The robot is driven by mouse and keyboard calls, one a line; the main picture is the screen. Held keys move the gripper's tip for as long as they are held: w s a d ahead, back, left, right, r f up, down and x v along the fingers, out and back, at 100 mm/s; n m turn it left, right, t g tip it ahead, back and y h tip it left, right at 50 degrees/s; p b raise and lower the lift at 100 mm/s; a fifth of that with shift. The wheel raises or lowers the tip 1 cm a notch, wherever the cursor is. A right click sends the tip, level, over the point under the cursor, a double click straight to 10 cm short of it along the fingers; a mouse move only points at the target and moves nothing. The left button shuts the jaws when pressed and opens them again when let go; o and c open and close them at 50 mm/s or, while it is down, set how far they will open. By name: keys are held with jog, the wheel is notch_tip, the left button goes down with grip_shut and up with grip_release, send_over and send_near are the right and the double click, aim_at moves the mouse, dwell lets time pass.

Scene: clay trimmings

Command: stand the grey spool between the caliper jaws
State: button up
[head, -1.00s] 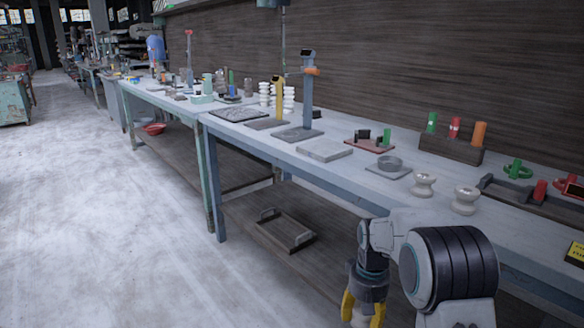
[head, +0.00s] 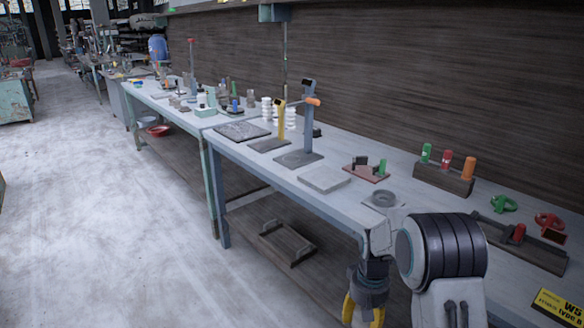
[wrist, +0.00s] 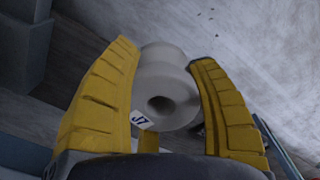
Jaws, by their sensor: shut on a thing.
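The grey spool (wrist: 163,92) is pale, with a round hole in its end and a small tag reading J7. It sits between the yellow fingers of my gripper (wrist: 168,85), which are shut on it. In the head view my gripper (head: 363,310) hangs low in front of the bench edge, and the spool is not clear there. I cannot tell for sure which bench piece has the caliper jaws. A long dark fixture (head: 540,252) with a red cylinder lies at the right. A dark red base (head: 366,176) with dark blocks and a green piece stands mid-bench.
The bench (head: 338,207) carries a grey plate (head: 323,179), a blue post (head: 309,130), a yellow post (head: 281,120) and a rack of coloured cylinders (head: 443,179). Green (head: 503,204) and red (head: 549,222) clamp-like pieces lie at the right. A tray (head: 287,243) is below. Open floor lies left.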

notch_tip(320, 180, up, 7)
jog(key=p, duration=0.8)
jog(key=shift+s, duration=0.4)
